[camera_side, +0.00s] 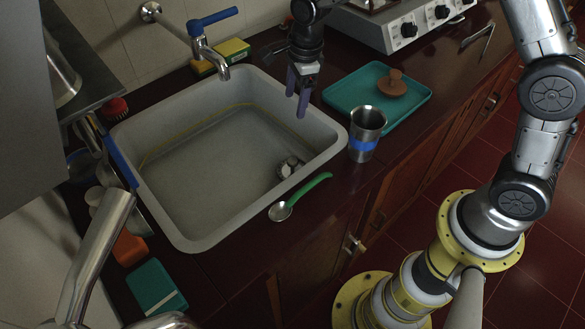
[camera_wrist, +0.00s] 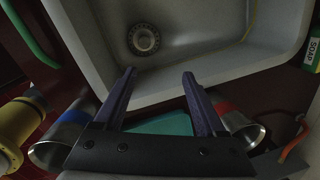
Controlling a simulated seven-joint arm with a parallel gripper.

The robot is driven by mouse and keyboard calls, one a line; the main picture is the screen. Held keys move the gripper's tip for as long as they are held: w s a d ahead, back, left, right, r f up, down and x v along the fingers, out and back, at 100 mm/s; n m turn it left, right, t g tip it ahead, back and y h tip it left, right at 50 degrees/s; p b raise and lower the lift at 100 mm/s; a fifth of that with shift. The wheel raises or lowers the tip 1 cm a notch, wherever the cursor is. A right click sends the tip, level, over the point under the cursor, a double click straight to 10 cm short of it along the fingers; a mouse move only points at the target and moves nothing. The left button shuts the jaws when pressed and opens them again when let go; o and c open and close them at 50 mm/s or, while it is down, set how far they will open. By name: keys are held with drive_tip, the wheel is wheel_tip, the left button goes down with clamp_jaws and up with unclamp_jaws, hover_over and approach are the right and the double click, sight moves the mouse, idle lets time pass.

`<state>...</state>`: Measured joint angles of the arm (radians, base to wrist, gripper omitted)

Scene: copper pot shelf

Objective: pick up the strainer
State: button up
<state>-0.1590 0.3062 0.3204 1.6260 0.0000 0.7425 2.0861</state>
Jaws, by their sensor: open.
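The strainer (camera_side: 290,166) is a small round metal piece in the sink's floor, toward its right side. In the wrist view the strainer (camera_wrist: 143,39) shows whole, as a ringed disc near the top. My gripper (camera_side: 298,103) points down with its purple fingers apart and nothing between them. In the side view it appears over the sink's back right rim, above and behind the strainer. In the wrist view the fingertips (camera_wrist: 159,74) lie below the strainer, across the sink's edge. They are apart from it.
The grey sink (camera_side: 220,232) has high walls around the strainer. A steel cup (camera_side: 368,119) with a blue band stands right of it. A teal tray (camera_side: 345,90) holds a brown lid (camera_side: 392,84). A green-handled spoon (camera_side: 300,197) lies in front. The faucet (camera_side: 205,50) overhangs the back.

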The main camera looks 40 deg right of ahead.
wheel_tip(320, 180, down, 8)
drive_tip(key=s+a+g, duration=0.1)
drive_tip(key=a+g, duration=0.1)
hover_over(293, 160)
drive_tip(key=f, duration=0.7)
drive_tip(key=shift+s, duration=0.25)
drive_tip(key=shift+w+f, duration=0.15)
drive_tip(key=shift+f, duration=1.4)
drive_tip(key=shift+w+f, duration=0.1)
drive_tip(key=shift+f, duration=1.45)
clamp_jaws()
